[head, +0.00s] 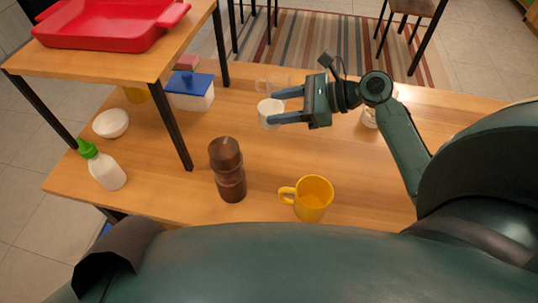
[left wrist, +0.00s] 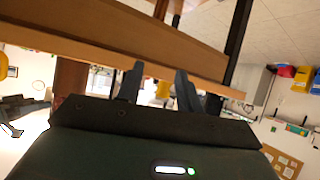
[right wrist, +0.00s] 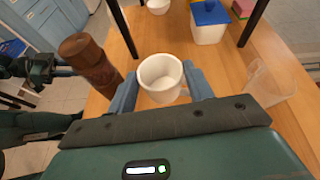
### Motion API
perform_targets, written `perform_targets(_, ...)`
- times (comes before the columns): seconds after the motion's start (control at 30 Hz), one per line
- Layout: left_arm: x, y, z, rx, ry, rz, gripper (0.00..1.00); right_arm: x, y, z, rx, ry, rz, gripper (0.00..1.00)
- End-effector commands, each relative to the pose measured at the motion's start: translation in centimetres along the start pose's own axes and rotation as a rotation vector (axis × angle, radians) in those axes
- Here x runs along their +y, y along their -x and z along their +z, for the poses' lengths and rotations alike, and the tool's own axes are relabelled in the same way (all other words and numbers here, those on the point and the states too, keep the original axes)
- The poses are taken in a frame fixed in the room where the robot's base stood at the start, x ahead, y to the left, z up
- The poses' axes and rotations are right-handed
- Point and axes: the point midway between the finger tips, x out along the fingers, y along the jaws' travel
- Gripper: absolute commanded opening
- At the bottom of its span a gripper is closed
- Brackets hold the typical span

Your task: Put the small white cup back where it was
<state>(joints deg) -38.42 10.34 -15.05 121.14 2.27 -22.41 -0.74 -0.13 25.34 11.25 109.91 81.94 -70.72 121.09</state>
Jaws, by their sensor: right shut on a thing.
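The small white cup (head: 270,113) is at the middle of the wooden table in the head view. My right gripper (head: 284,106) comes from the right and is shut on the cup. In the right wrist view the cup (right wrist: 161,75) is upright between the two fingers (right wrist: 161,92), its handle towards the right finger. I cannot tell whether its base touches the table. My left gripper (left wrist: 156,82) shows only in the left wrist view; its two fingers are apart with nothing seen between them, below a wooden edge.
A brown grinder (head: 227,170) and a yellow mug (head: 308,198) stand at the front. A clear glass (right wrist: 268,82) stands right of the cup. A blue-lidded container (head: 190,92), white bowl (head: 111,123) and green-capped bottle (head: 104,168) are left. A raised shelf (head: 150,58) holds a red tray (head: 105,24).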

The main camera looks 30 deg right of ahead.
Motion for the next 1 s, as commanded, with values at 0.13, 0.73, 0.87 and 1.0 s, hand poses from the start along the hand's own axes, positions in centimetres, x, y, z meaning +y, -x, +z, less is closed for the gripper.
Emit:
perform_targets(0.13,0.2,-0.4,0.3,0.016,0.005,0.008,0.36,-0.7,-0.8,-2.2,0.001,-0.006,-0.004,0.24)
perform_targets(0.73,0.2,-0.9,1.0,0.024,0.031,0.015,0.36,-0.1,-3.7,-9.4,0.001,-0.006,-0.005,0.24)
perform_targets(0.87,0.3,-0.9,0.9,0.026,0.037,0.015,0.36,-0.1,-3.8,-9.8,0.001,-0.003,-0.006,0.24)
perform_targets(1.0,0.2,-0.9,0.7,0.029,0.038,0.014,0.36,-0.1,-3.8,-9.7,0.001,-0.002,-0.005,0.24)
